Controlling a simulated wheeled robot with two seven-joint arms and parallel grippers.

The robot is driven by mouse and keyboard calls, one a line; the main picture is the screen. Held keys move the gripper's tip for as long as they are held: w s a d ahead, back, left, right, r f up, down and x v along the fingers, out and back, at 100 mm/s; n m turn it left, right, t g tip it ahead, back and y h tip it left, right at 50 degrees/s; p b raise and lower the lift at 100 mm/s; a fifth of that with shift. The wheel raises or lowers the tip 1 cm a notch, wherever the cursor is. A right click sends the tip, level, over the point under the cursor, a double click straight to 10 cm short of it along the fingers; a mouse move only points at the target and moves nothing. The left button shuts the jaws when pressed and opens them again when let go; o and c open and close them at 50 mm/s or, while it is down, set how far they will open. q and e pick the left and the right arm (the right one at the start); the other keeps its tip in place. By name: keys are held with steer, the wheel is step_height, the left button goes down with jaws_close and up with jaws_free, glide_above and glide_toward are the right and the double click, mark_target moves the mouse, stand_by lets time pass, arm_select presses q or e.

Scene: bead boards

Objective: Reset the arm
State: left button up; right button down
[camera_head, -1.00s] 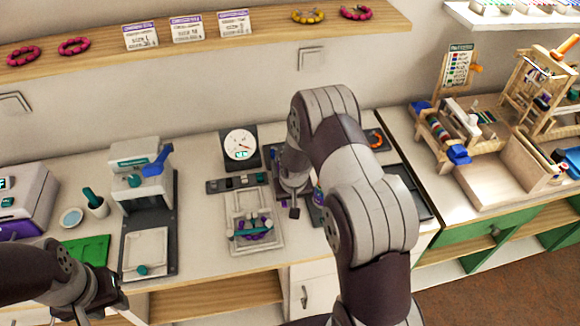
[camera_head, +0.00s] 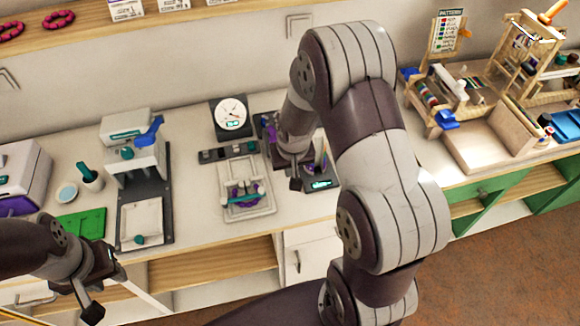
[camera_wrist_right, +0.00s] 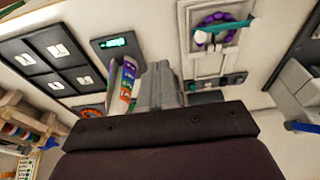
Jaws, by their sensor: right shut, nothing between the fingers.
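My right arm (camera_head: 385,165) is bent across the middle of the head view. My right gripper (camera_head: 296,182) points down over the counter, just right of a white bead board (camera_head: 244,205). Its fingers are shut and empty; they also show in the right wrist view (camera_wrist_right: 160,85). The arm hides part of the counter behind it. My left gripper (camera_head: 92,300) is at the lower left, low in front of the counter's edge. I cannot tell whether its fingers are apart. The bead board holds a purple bead ring with a teal bar, also in the right wrist view (camera_wrist_right: 208,62).
A round-dial device (camera_head: 230,117) stands behind the board. A grey press with a blue lever (camera_head: 135,150) and a green mat (camera_head: 82,224) are to the left. A wooden loom (camera_head: 450,95) stands at right. A shelf (camera_head: 90,38) runs above. The floor at lower right is clear.

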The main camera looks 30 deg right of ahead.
steer(key=shift+w+f, duration=0.1)
steer(key=shift+w, duration=0.05)
steer(key=s+a+r+n, duration=0.1)
steer(key=s+a+r, duration=0.2)
steer(key=s, duration=0.3)
steer(key=s+a+r+n+g, duration=0.1)
steer(key=s+a+r, duration=0.2)
steer(key=s+r, duration=0.3)
steer(key=shift+a+n+y, duration=0.3)
steer(key=shift+n, duration=0.1)
stand_by(1.9)
